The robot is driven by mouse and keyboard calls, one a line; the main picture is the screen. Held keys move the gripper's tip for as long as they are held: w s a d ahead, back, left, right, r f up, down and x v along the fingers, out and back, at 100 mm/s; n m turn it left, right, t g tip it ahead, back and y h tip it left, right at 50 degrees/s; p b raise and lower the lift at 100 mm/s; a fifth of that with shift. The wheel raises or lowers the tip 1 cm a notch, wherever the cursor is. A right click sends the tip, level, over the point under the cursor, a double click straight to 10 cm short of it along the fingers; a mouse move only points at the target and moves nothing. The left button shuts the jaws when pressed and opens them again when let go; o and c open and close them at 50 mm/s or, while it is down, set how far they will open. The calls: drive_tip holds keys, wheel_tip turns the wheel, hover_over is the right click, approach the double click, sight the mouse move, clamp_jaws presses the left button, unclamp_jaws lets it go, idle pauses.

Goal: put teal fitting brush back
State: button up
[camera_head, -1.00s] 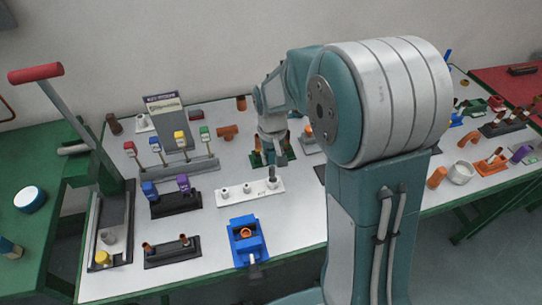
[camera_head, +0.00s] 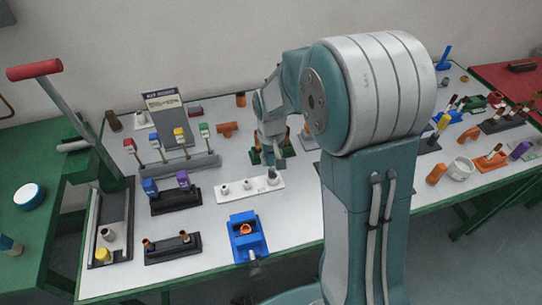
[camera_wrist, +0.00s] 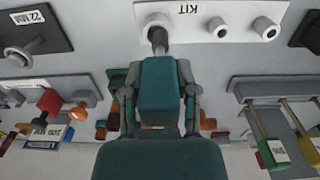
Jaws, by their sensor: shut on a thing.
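My gripper (camera_wrist: 158,88) is shut on the teal fitting brush (camera_wrist: 160,92), whose teal block-like handle sits between the two grey fingers. Its dark grey end (camera_wrist: 157,38) points at the end socket of the white KIT holder (camera_wrist: 187,42) and overlaps that socket's rim. How deep it sits in the socket cannot be told. In the head view my gripper (camera_head: 271,150) is over the right end of the white holder (camera_head: 235,192), with the grey end (camera_head: 272,175) at that socket. The holder's other two sockets show no brush.
A blue vise-like fixture (camera_head: 246,237) stands in front of the holder. A black stand (camera_head: 175,202) with blue and purple pieces is to its left. A green stand with copper pieces (camera_head: 284,158) is close behind my gripper. Bare tabletop (camera_head: 215,240) lies left of the blue fixture.

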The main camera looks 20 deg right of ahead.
sight(271, 169)
drive_tip(key=shift+f, duration=1.5)
drive_tip(key=o, duration=1)
wheel_tip(271, 169, up, 10)
drive_tip(key=shift+a+r, duration=0.1)
drive_tip(key=shift+r, duration=0.05)
drive_tip(key=shift+s+r, duration=0.1)
drive_tip(key=shift+r, duration=0.75)
drive_tip(key=s+r+t, duration=0.1)
drive_tip(key=s+r, duration=0.2)
drive_tip(key=s, duration=0.4)
drive_tip(key=s+r+t, duration=0.2)
drive_tip(key=s+r, duration=0.1)
drive_tip(key=s, duration=0.3)
drive_tip(key=s+r+t, duration=0.2)
drive_tip(key=s+r, duration=0.1)
drive_tip(key=s, duration=0.4)
drive_tip(key=shift+s+d+r, duration=0.25)
drive_tip(key=shift+s+r, duration=0.1)
